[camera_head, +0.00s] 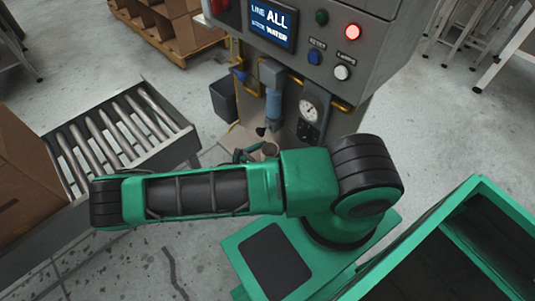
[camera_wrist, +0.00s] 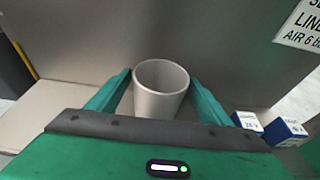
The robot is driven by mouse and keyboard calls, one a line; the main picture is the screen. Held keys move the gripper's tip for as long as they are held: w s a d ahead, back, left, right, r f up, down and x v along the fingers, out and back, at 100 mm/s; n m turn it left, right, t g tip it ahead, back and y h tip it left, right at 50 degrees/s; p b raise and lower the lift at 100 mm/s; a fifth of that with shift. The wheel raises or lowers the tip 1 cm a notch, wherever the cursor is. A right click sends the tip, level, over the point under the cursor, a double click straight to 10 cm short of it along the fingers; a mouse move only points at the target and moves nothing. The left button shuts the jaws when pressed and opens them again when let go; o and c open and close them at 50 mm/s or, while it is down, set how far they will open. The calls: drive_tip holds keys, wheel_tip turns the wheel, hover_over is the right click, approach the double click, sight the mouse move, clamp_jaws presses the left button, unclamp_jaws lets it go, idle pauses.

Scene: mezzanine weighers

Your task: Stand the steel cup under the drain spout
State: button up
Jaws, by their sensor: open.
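The steel cup (camera_wrist: 160,90) stands upright and empty between the fingers of my gripper (camera_wrist: 160,98) in the wrist view. The fingers are open, one on each side of the cup; whether either touches it I cannot tell. In the head view the cup (camera_head: 269,149) shows just behind my green arm, at the foot of the grey machine, with part of my gripper (camera_head: 250,152) beside it. A dark nozzle (camera_head: 262,131) hangs below a blue-grey cylinder on the machine, to the left of and above the cup; it may be the drain spout.
The grey machine (camera_head: 390,70) with screen, buttons and a gauge (camera_head: 309,111) rises behind the cup. A roller conveyor (camera_head: 115,130) is at left, with a cardboard box (camera_head: 25,180). A dark bin (camera_head: 224,98) stands behind. Small blue-and-white boxes (camera_wrist: 285,131) sit right of my gripper.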

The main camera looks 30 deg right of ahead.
drive_tip(key=v, duration=1.1)
drive_tip(key=shift+a, duration=0.35)
drive_tip(key=shift+s+r, duration=0.1)
